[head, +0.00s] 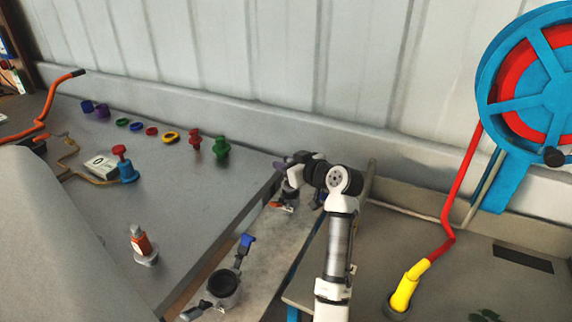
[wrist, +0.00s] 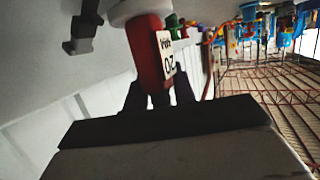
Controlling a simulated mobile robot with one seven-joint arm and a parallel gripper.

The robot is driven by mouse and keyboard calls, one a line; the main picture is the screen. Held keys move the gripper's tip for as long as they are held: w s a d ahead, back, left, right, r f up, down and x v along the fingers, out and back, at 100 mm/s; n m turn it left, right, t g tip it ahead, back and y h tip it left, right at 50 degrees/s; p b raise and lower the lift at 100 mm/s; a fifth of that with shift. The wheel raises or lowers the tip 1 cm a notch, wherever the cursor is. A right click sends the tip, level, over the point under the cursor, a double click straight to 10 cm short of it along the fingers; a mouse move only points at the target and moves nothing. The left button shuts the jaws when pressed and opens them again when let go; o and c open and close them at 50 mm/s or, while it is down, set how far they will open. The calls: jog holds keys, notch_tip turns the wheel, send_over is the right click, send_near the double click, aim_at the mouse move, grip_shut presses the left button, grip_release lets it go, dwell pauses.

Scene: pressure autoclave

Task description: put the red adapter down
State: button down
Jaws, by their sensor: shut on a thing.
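My gripper (wrist: 158,98) is shut on the red adapter (wrist: 146,58), which has a white label with dark lettering. The adapter's lower end sits between the dark fingers, and its other end meets a pale round part (wrist: 130,8) at the top of the wrist view. In the head view my gripper (head: 286,200) is over the narrow grey strip beside the bench, partly hidden by my wrist. A small orange-red patch shows at it. I cannot tell whether the adapter touches anything below.
The grey bench (head: 200,200) at left holds an orange-red labelled fitting (head: 141,243), a red-and-blue valve (head: 125,166) and a row of coloured rings and knobs. A dark round fitting (head: 222,284) is in front. A blue-and-red hose reel (head: 540,70) stands right.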

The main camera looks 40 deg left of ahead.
jog(key=shift+f, duration=0.45)
jog(key=shift+f+b, duration=0.35)
jog(key=c, duration=1.1)
grip_release()
jog(key=shift+c, duration=0.2)
